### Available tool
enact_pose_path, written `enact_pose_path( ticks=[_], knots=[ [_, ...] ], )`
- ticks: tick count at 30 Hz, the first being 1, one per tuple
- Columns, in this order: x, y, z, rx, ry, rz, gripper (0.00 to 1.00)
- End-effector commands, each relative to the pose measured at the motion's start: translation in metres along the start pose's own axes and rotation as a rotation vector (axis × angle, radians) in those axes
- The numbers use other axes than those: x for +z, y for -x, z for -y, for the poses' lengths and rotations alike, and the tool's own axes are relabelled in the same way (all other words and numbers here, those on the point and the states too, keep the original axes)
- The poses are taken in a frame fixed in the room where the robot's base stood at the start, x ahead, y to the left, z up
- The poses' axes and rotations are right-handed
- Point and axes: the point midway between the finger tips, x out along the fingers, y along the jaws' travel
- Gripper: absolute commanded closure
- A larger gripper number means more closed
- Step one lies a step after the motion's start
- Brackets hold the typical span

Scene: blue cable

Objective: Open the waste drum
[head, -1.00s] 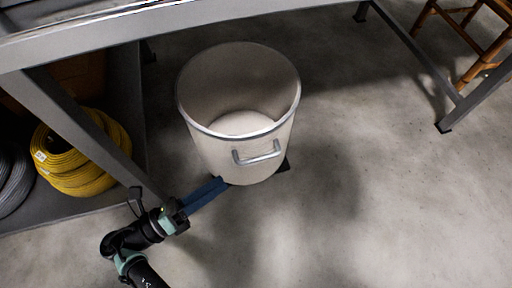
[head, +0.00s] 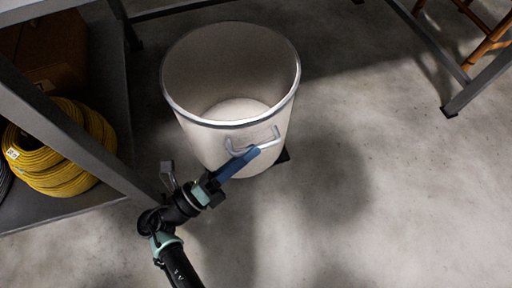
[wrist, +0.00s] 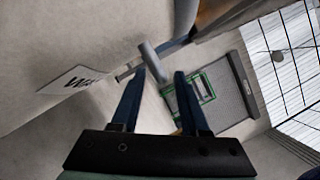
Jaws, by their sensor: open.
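The waste drum (head: 200,140) is a pale round bin with a grey rim, standing on the floor. In the head view I see down into it to a white bottom, and no lid shows on its top. A grey bar handle (head: 265,147) is on its near side. In the wrist view the drum wall (wrist: 60,40) fills the left, with a partly cut-off label. My gripper (head: 254,152) is at the handle with its blue fingers open. In the wrist view the handle (wrist: 152,60) lies at the fingertips, close to the left finger; contact is unclear.
Yellow cable coils (head: 50,150) lie on a low grey shelf (head: 60,205) at the left. The concrete floor to the right is clear.

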Motion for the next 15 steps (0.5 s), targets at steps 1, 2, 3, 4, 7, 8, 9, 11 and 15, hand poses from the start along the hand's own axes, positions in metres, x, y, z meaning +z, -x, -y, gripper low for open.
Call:
enact_pose_path(
  ticks=[1,2,3,4,7,8,9,11,15],
  knots=[
    [-0.003,-0.007,-0.003,-0.002,0.000,-0.004,0.55],
    [-0.003,-0.011,-0.003,-0.001,-0.001,-0.004,0.55],
    [-0.002,-0.015,-0.003,0.000,-0.001,-0.003,0.55],
    [-0.002,-0.018,-0.002,-0.001,-0.001,-0.003,0.55],
    [-0.001,-0.024,-0.001,-0.001,0.001,-0.001,0.55],
    [-0.001,-0.026,-0.001,-0.001,0.000,-0.001,0.55],
    [-0.001,-0.027,-0.001,0.000,0.000,-0.001,0.55],
    [0.000,-0.028,0.000,0.000,0.000,0.000,0.55],
    [0.000,-0.028,0.000,0.000,0.000,0.000,0.55]
  ],
)
